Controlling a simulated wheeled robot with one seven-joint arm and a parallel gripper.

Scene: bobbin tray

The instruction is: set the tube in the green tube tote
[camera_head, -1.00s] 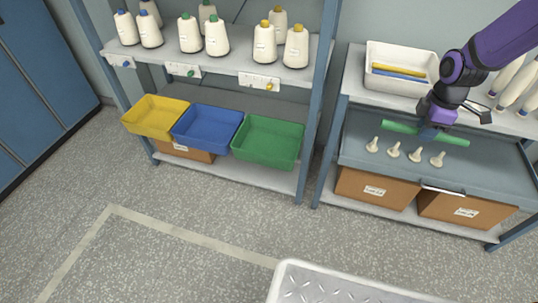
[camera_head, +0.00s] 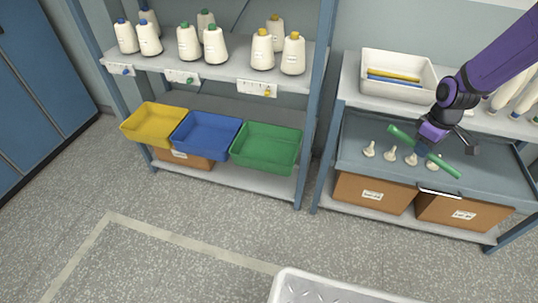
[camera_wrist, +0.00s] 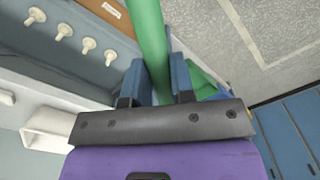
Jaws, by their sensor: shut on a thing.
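The green tube (camera_head: 424,152) is held in my gripper (camera_head: 428,148), above the grey tray surface of the right-hand rack. In the wrist view the green tube (camera_wrist: 152,45) runs between the two blue fingers of my gripper (camera_wrist: 160,82), which are shut on it. In the head view it slants down to the right. The green tube tote (camera_head: 266,148) sits on the lower shelf of the left rack, well to the left of my gripper. It looks empty.
A blue tote (camera_head: 206,133) and a yellow tote (camera_head: 152,122) stand left of the green one. A white bin (camera_head: 392,88) with yellow and blue tubes stands on the right rack's top. Several pale pegs (camera_head: 390,154) stand below the tube. A rack post (camera_head: 313,130) stands between tote and gripper.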

